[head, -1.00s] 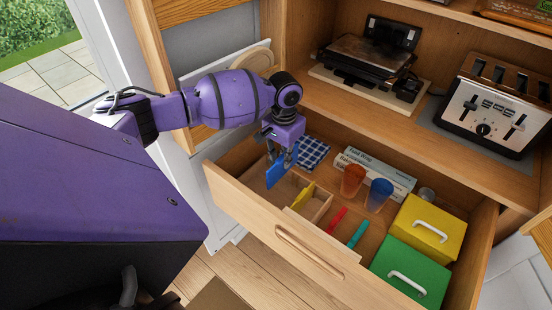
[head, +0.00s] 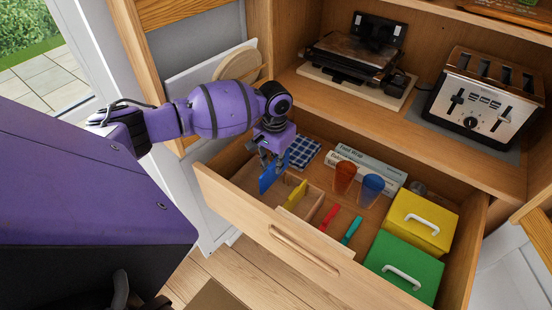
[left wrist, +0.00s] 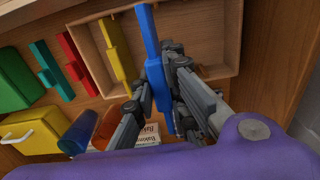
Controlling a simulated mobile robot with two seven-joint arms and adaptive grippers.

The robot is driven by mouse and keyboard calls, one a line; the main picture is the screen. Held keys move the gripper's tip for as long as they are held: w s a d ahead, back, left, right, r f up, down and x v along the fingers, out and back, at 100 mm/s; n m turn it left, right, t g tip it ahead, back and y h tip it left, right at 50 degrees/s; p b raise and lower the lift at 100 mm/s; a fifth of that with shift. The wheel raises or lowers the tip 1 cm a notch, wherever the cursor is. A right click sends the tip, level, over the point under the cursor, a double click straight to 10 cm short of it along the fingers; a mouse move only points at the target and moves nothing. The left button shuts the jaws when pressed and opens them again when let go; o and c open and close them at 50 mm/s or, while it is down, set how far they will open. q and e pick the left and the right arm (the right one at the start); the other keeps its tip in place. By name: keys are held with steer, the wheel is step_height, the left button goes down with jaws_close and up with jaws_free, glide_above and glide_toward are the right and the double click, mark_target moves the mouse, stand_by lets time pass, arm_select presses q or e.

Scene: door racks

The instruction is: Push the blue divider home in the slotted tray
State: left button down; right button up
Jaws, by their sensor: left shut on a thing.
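The blue divider (head: 267,180) is a thin upright plate at the slotted tray (head: 316,208), a light wooden box in the open drawer. My left gripper (head: 272,162) is shut on its upper part from above. In the left wrist view the blue divider (left wrist: 152,50) runs across the tray (left wrist: 215,74), roughly parallel to the yellow divider (left wrist: 111,47). The yellow divider (head: 295,194) stands in the tray to the right of the blue one. The blue top is higher than the yellow top. The blue divider's lower edge and its slots are hidden. My right gripper is out of view.
Red (head: 329,218) and teal (head: 351,230) pieces lie beside the tray. A clear orange cup (head: 344,177), a blue cup (head: 370,189), yellow (head: 420,222) and green (head: 403,268) boxes, and a checked cloth (head: 303,152) are also in the drawer (head: 290,240).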

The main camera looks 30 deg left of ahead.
mark_target(275, 180)
arm_select(q)
step_height(275, 180, down, 2)
steer(key=shift+f, duration=0.35)
steer(key=shift+f+b, duration=0.25)
steer(key=shift+b, duration=0.05)
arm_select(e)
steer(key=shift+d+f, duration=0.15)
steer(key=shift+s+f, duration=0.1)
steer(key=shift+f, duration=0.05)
arm_select(q)
steer(key=shift+r, duration=0.1)
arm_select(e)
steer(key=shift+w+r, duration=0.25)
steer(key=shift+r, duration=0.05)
arm_select(q)
steer(key=shift+p, duration=0.5)
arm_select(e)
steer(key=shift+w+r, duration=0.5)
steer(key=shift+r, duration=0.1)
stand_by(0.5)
arm_select(q)
steer(key=shift+f+b, duration=0.95)
steer(key=shift+f, duration=2.55)
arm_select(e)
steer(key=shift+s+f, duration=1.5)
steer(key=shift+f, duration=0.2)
